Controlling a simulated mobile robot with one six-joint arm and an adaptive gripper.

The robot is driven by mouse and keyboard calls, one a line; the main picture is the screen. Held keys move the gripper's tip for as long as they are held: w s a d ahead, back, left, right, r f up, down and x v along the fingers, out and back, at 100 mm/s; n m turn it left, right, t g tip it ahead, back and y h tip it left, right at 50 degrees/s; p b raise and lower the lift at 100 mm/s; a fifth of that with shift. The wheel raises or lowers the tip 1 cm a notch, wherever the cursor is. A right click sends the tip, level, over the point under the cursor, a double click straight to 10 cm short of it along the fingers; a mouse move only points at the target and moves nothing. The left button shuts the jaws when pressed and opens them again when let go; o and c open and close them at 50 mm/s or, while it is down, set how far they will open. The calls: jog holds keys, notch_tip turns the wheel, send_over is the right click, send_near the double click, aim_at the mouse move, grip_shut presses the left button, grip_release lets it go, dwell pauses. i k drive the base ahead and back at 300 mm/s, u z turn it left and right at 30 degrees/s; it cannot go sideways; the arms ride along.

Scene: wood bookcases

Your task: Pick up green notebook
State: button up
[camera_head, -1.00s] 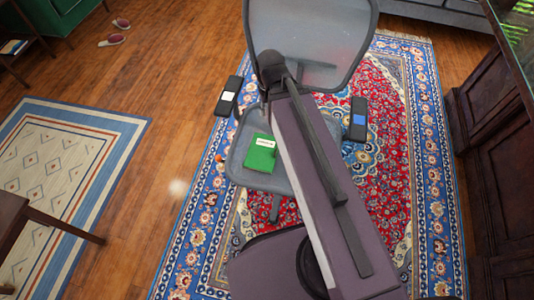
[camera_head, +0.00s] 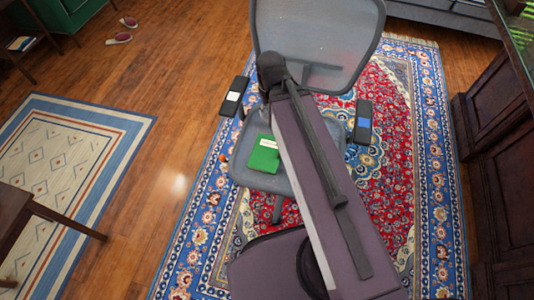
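The green notebook (camera_head: 263,158) lies flat on the grey seat of the office chair (camera_head: 243,173). It has a white label near its top edge, and its right side is close to my arm in the picture. My purple-grey arm reaches up across the middle of the view and covers part of the seat. The fingers of my gripper cannot be made out; the far end of the arm hides them or they are out of sight.
The chair's mesh backrest (camera_head: 315,40) rises behind the seat, with black armrests (camera_head: 234,97) on both sides. The chair stands on a red and blue rug (camera_head: 395,160). A dark wood cabinet (camera_head: 500,150) stands at the right. Bare wood floor (camera_head: 175,110) is open at the left.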

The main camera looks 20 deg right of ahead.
aim_at(265, 157)
jog(key=u, duration=0.05)
jog(key=k, duration=1.85)
jog(key=z, duration=0.85)
jog(key=i, duration=1)
